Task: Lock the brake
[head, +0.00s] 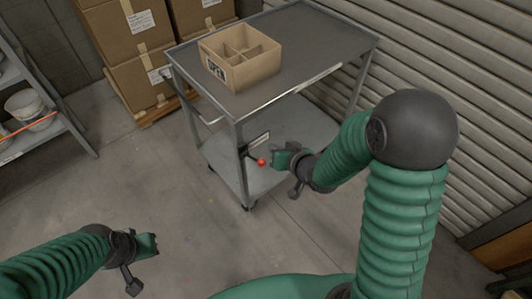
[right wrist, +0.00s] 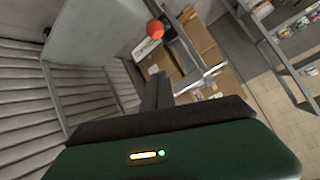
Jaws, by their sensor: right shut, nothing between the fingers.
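The brake is a dark lever with a red ball knob (head: 261,162), mounted near the front post of a grey metal cart (head: 340,45). My right gripper (head: 275,158) is shut and empty, close to the right of the knob in the head view. In the right wrist view the red knob (right wrist: 155,28) shows just beyond the shut fingertips (right wrist: 157,78), with a small gap in the picture. Whether they touch is unclear. My left gripper (head: 155,245) is low at the left, away from the cart; its finger opening is not clear.
An open cardboard box with dividers (head: 262,70) stands on the cart's top shelf. The cart's lower shelf (head: 222,150) looks bare. Stacked cartons (head: 112,35) stand behind, a shelf rack (head: 62,110) at the left, and a corrugated shutter (head: 450,60) at the right. Floor in front is clear.

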